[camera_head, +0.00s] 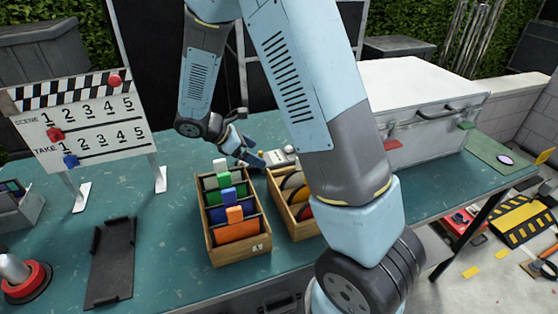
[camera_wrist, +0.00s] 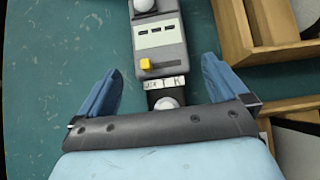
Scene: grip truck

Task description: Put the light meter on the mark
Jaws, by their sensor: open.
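The light meter (camera_wrist: 158,40) is a grey device with a white dome at its top, a row of small dark windows and a yellow button. It lies on the teal table and also shows, partly hidden by my arm, in the head view (camera_head: 281,157). My gripper (camera_wrist: 163,82) is open, with its blue fingers on either side of the meter's lower end and gaps on both sides. In the head view my gripper (camera_head: 257,158) is low over the table behind the wooden boxes. A green mat (camera_head: 488,150) with a pale oval patch lies at the table's right end; I cannot tell whether this is the mark.
Two wooden boxes with coloured dividers, one (camera_head: 262,246) in front of my gripper, stand close by. A silver case (camera_head: 425,138) stands at the right. A clapperboard (camera_head: 80,120), a black tray (camera_head: 110,262) and a red-ringed button (camera_head: 25,280) are at the left.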

